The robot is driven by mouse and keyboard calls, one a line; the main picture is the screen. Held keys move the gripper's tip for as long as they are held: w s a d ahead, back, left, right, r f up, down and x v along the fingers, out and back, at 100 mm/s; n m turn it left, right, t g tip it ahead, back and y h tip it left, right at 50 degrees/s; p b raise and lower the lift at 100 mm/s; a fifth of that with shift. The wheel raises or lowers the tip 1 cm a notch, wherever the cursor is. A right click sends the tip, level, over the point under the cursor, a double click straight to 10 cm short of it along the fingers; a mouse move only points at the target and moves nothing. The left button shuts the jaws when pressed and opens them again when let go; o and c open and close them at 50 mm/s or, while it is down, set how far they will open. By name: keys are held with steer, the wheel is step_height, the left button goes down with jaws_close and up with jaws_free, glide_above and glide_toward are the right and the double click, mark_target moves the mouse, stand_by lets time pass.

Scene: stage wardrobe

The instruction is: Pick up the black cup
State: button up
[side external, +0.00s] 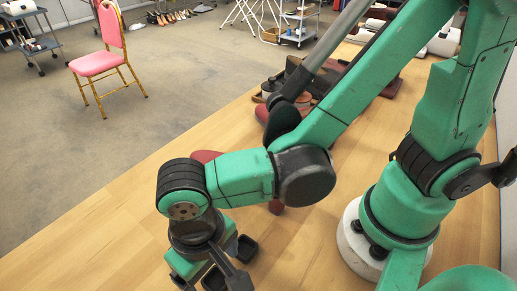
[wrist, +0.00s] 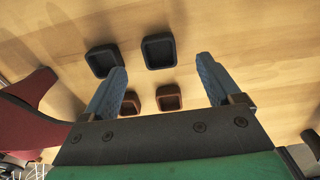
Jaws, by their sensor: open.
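In the wrist view two square black cups stand on the wooden table. One black cup (wrist: 158,51) appears between the fingertips of my gripper (wrist: 160,64); the other black cup (wrist: 103,60) is to its left, partly behind the left finger. My gripper is open and empty, its blue fingers spread. I cannot tell the exact height gap to the cups. In the side external view my gripper (side external: 207,268) is low at the bottom edge, with a black cup (side external: 246,248) to its right and another dark cup (side external: 213,280) between the fingers, partly hidden.
Two brown square cups, left (wrist: 131,103) and right (wrist: 169,97), stand close to the black ones. A dark red object (wrist: 30,110) is at the left. Dark shoes or bags (side external: 290,78) lie farther back on the table (side external: 110,240), whose left part is clear.

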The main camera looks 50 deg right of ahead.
mark_target(217, 283)
steer(key=shift+f, duration=2)
jaws_close()
steer(key=shift+r, duration=0.2)
